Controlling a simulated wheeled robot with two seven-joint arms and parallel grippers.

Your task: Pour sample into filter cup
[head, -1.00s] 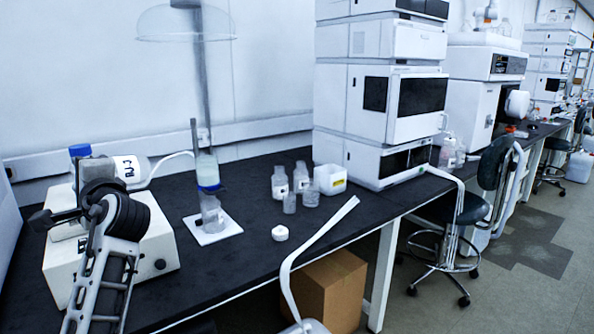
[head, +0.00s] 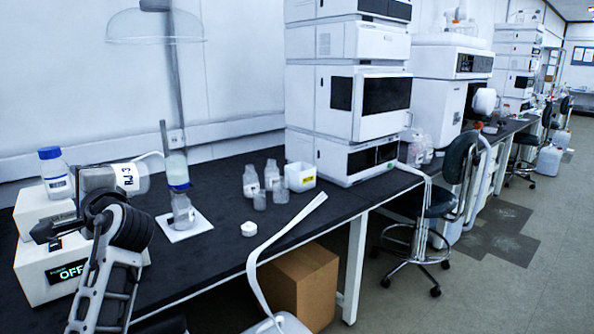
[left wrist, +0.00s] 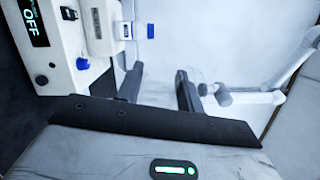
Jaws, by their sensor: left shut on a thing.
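My left gripper (head: 108,178) is in front of the pump unit at the left of the head view. It is shut on a pale container with a black-marked label (head: 129,177), which lies tilted on its side, left of the filter. In the left wrist view the fingers (left wrist: 158,88) stand apart with a pale, blurred body between them. The container is apart from the cup.
The white pump unit (head: 35,275) reads OFF and carries a blue-capped bottle (head: 54,175). Small bottles (head: 251,180), a white box (head: 300,177) and a white lid (head: 248,229) stand right of the filter. A tall instrument stack (head: 335,100) is behind. The black bench (head: 225,205) is clear in front.

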